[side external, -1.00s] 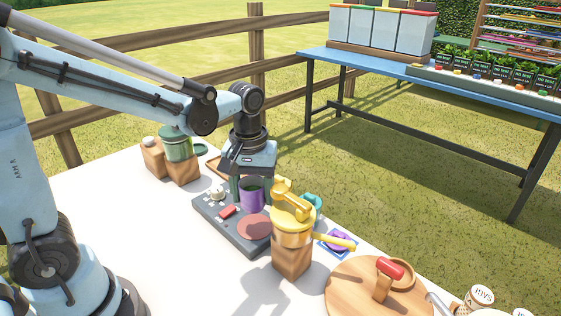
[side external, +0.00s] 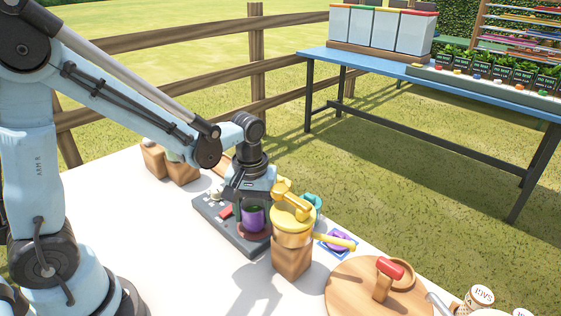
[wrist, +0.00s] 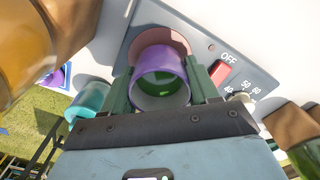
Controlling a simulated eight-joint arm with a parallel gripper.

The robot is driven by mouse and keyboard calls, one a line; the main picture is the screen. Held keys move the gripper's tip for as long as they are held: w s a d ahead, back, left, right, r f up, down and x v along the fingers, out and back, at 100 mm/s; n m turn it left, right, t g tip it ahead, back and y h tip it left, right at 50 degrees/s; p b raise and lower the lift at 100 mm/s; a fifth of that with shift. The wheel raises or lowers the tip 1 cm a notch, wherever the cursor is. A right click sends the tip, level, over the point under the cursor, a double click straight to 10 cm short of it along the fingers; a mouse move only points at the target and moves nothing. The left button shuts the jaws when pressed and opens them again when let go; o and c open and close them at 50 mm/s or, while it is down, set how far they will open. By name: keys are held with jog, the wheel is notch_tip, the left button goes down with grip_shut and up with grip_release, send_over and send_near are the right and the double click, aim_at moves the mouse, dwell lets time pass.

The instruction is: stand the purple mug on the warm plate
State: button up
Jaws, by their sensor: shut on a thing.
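The purple mug (side external: 252,217) is upright between the fingers of my gripper (side external: 251,208), which is shut on it. In the wrist view the mug (wrist: 160,80) sits between the two green fingers, and its pale inside shows. The warm plate (side external: 262,233) is a reddish disc on a grey control unit; the mug and gripper cover much of it. In the wrist view part of the plate (wrist: 163,36) shows around the mug's far side. The mug is over the plate; I cannot tell whether its base touches.
The grey unit (side external: 230,233) has a red switch (wrist: 221,72) marked OFF and a dial. A yellow-topped device on a wooden block (side external: 292,258) stands close on the right. A round wooden board (side external: 350,290) lies at front right. The white table's near left is clear.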

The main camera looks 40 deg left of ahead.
jog(key=o, duration=1.3)
notch_tip(320, 180, up, 12)
jog(key=s+m+t, duration=0.1)
jog(key=m+t, duration=0.1)
jog(key=s+a+f+m+t, duration=0.1)
jog(key=s+m+t, duration=0.1)
jog(key=m, duration=0.1)
jog(key=s+f+m+t, duration=0.1)
jog(key=s+m+t, duration=0.1)
jog(key=t, duration=0.1)
jog(key=shift+s+a+m, duration=0.1)
jog(key=shift+a+m, duration=0.15)
jog(key=shift+m, duration=0.15)
